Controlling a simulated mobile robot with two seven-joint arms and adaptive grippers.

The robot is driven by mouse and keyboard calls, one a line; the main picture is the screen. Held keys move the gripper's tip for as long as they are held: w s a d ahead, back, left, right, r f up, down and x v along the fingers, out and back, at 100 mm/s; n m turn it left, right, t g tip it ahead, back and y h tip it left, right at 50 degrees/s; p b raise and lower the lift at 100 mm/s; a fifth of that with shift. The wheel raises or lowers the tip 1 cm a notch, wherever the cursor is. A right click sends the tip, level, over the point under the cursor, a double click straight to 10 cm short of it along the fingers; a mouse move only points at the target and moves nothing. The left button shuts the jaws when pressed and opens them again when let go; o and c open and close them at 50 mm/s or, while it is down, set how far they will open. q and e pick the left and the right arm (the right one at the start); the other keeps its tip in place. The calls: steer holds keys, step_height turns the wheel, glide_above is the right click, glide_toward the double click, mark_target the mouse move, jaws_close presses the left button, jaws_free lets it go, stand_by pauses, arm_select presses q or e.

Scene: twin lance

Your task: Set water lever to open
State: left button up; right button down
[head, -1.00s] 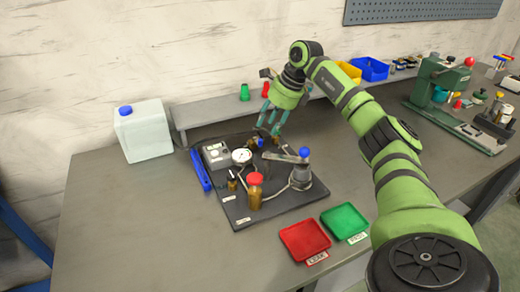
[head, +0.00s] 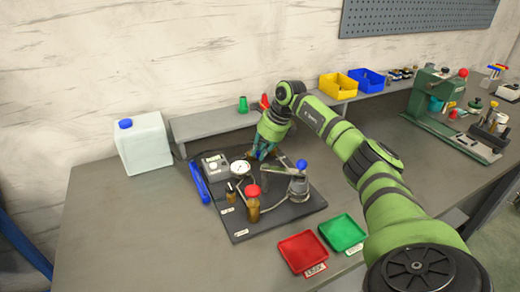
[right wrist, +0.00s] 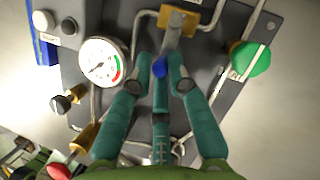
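A small valve with a brass body (right wrist: 178,22) and a blue-tipped lever (right wrist: 160,66) shows in the right wrist view, at the rear of the dark rig board (head: 300,208). I cannot read a label naming it as the water lever. My right gripper (right wrist: 161,68) reaches down over it, teal fingers apart on both sides of the blue tip. A third finger lies just below the tip. I cannot tell whether any finger touches it. In the head view my right gripper (head: 262,153) hides most of the valve. My left gripper is not in view.
A pressure gauge (right wrist: 103,62) stands left of the fingers and a green knob (right wrist: 250,58) right. A red-capped brass cylinder (head: 253,203) and a blue-knobbed hand pump (head: 299,184) stand in front. Red (head: 303,251) and green (head: 342,232) trays lie near the front edge.

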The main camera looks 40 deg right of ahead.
steer(key=shift+w+r, duration=0.2)
steer(key=shift+r, duration=0.15)
steer(key=m+p, duration=0.1)
steer(key=m, duration=0.1)
steer(key=a+m+h+p, duration=0.1)
steer(key=shift+w+a+r+m+t+h, duration=0.2)
steer(key=shift+w+m+t+h, duration=0.1)
steer(key=shift+w+m+t, duration=0.1)
steer(key=m, duration=0.1)
steer(key=a+m+h+p, duration=0.1)
steer(key=shift+w+m, duration=0.35)
steer(key=shift+m, duration=0.05)
steer(key=shift+w+a+f+m+h, duration=0.15)
steer(key=shift+w+m+h, duration=0.25)
steer(key=shift+m, duration=0.5)
steer(key=m, duration=0.1)
steer(key=w+m+h, duration=0.1)
steer(key=m, duration=0.2)
steer(key=shift+w+a+f+m+g+h+b, duration=0.1)
steer(key=shift+w+a+m+g+h+b, duration=0.2)
steer(key=shift+g+b, duration=0.1)
steer(key=m, duration=0.1)
steer(key=w+m+g+h+b, duration=0.1)
steer(key=m, duration=0.1)
steer(key=shift+w+f+m, duration=0.1)
steer(key=shift+m, duration=0.2)
steer(key=shift+w+d+m+g+b, duration=0.15)
steer(key=shift+m+g+b, duration=0.2)
steer(key=shift+m, duration=0.35)
